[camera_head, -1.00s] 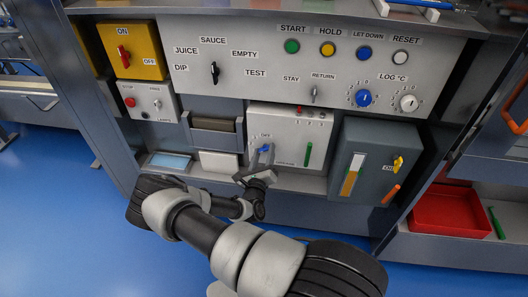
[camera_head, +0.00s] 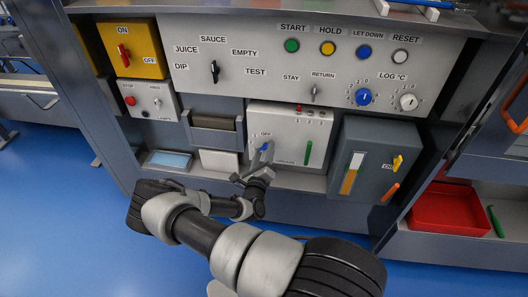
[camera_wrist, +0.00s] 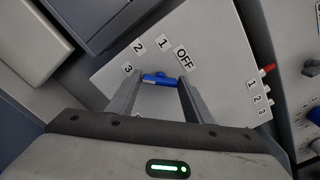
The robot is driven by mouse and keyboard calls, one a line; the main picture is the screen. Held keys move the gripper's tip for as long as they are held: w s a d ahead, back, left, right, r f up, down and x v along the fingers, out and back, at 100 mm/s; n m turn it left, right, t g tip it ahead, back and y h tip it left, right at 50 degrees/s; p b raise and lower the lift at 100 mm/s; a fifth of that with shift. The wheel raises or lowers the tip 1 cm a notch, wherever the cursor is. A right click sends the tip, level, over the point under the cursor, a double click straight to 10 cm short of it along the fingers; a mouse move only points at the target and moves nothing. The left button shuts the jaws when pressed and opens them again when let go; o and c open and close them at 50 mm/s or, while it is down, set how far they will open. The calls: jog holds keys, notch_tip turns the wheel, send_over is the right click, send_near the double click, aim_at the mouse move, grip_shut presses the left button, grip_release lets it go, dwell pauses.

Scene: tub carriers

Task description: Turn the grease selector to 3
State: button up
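The grease selector is a blue knob (camera_head: 264,148) on the front of a white box (camera_head: 288,126), below and right of my view's middle row of panels. In the wrist view the knob (camera_wrist: 160,79) sits between my fingertips. The labels OFF (camera_wrist: 184,58), 1 (camera_wrist: 163,43), 2 (camera_wrist: 138,47) and 3 (camera_wrist: 128,68) curve around it. My gripper (camera_wrist: 160,84) reaches the knob, and its fingers appear to touch both sides, filling the gap. It also shows in the head view (camera_head: 263,157). The mark the knob points at cannot be made out.
A green slider (camera_head: 308,152) is right of the knob on the same box. A red switch (camera_wrist: 268,68) is at its edge. A shelf tray (camera_head: 215,132) is at left.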

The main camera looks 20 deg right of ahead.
jog(key=o, duration=0.3)
jog(key=p+v, duration=0.2)
jog(key=v, duration=1.5)
jog(key=shift+s, duration=0.2)
jog(key=shift+a+r, duration=0.1)
jog(key=shift+a, duration=0.05)
